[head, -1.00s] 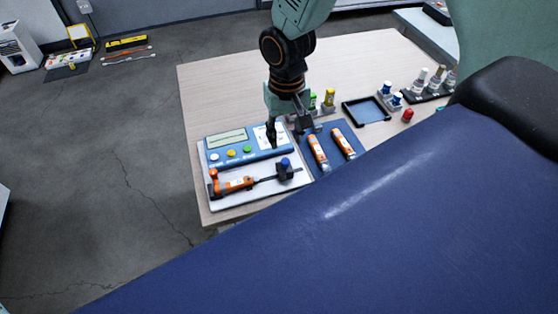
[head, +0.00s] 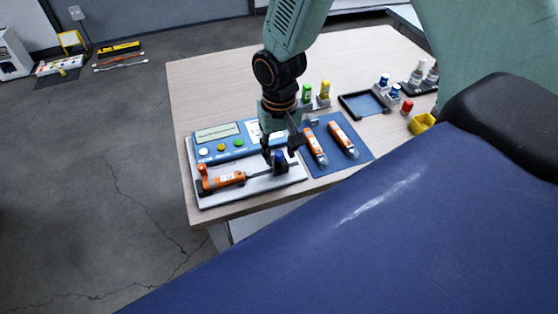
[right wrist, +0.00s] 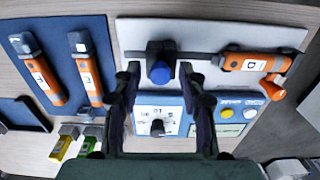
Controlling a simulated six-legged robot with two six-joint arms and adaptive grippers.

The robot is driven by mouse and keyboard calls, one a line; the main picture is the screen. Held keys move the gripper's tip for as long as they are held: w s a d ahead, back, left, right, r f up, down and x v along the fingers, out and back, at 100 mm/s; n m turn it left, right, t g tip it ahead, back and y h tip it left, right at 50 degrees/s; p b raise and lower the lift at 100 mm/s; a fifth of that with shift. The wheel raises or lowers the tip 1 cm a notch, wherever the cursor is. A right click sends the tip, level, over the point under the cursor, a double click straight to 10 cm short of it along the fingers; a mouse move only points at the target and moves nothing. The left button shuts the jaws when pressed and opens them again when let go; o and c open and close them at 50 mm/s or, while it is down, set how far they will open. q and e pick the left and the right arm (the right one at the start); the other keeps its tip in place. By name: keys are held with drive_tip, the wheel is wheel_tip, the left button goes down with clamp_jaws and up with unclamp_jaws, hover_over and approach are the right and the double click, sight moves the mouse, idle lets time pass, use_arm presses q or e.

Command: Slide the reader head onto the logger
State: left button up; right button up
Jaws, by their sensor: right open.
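The reader head, a dark block with a blue knob (head: 279,157), sits on a thin dark rail at the right part of a white base plate (head: 235,193). It also shows in the right wrist view (right wrist: 160,72). The orange logger (head: 226,180) lies at the other end of the rail, beside an orange-red knob (head: 202,171); it shows in the right wrist view (right wrist: 250,63) too. A gap of bare rail separates the two. My right gripper (head: 279,152) is open, its fingers on either side of the reader head; contact is unclear. My left gripper is out of view.
A blue panel with a screen and coloured buttons (head: 221,149) stands behind the rail. Two more orange loggers (head: 341,136) lie on a blue mat (head: 330,163) to the right. Small bottles, a dark tray (head: 346,104) and a yellow bin (head: 424,122) stand further right.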

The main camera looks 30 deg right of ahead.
drive_tip(key=shift+w+f, duration=0.1)
drive_tip(key=shift+f, duration=0.25)
drive_tip(key=shift+r, duration=0.1)
drive_tip(key=shift+p, duration=0.35)
drive_tip(key=shift+c, duration=0.4)
